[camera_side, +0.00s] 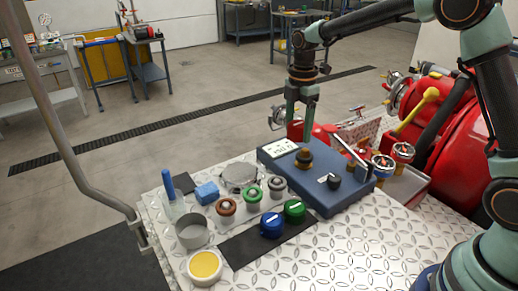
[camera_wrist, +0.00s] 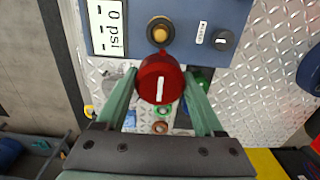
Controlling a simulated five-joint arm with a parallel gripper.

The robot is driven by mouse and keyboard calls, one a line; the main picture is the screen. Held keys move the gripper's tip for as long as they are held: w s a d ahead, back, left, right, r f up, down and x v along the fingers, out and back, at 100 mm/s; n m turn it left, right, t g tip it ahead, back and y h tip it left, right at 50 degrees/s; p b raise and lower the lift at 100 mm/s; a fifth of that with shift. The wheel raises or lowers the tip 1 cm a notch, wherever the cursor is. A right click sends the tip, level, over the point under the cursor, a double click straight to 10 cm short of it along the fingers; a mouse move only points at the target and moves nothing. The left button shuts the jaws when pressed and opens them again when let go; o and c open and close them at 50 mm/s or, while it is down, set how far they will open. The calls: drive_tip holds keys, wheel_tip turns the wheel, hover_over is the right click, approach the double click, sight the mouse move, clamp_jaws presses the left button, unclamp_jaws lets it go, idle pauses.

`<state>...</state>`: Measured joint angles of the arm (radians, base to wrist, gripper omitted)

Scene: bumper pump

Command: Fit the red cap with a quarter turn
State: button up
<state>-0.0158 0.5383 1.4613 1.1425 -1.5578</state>
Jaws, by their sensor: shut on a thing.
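In the wrist view the red cap (camera_wrist: 160,78), with a white line running roughly up and down, sits between the fingers of my gripper (camera_wrist: 162,82). In the side view my gripper (camera_side: 302,115) points down above the blue pump box (camera_side: 330,197), shut on the cap; the cap is hard to tell from the red machinery behind. The brass fitting (camera_side: 304,158) stands on the box below my gripper, and shows just beyond the cap in the wrist view (camera_wrist: 160,27). I cannot tell the exact gap. The display (camera_wrist: 107,27) reads 0 psi.
The blue cap (camera_side: 271,225) and green cap (camera_side: 294,210) lie on a black mat (camera_side: 240,246). Several small fittings, a grey cup (camera_side: 193,232) and a yellow-filled dish (camera_side: 205,267) stand to the left. A black knob (camera_side: 334,181) is on the box. Gauges (camera_side: 402,152) stand at right.

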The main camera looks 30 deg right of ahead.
sight(305, 150)
drive_tip(key=d, duration=0.3)
drive_tip(key=shift+w+d+r, duration=0.15)
drive_tip(key=shift+d+r, duration=0.2)
drive_tip(key=shift+d, duration=0.05)
drive_tip(key=shift+f, duration=2.3)
drive_tip(key=shift+f, duration=1.65)
idle(0.5)
drive_tip(key=m, duration=0.4)
drive_tip(key=shift+m, duration=0.6)
drive_tip(key=m, duration=0.4)
drive_tip(key=shift+m, duration=0.6)
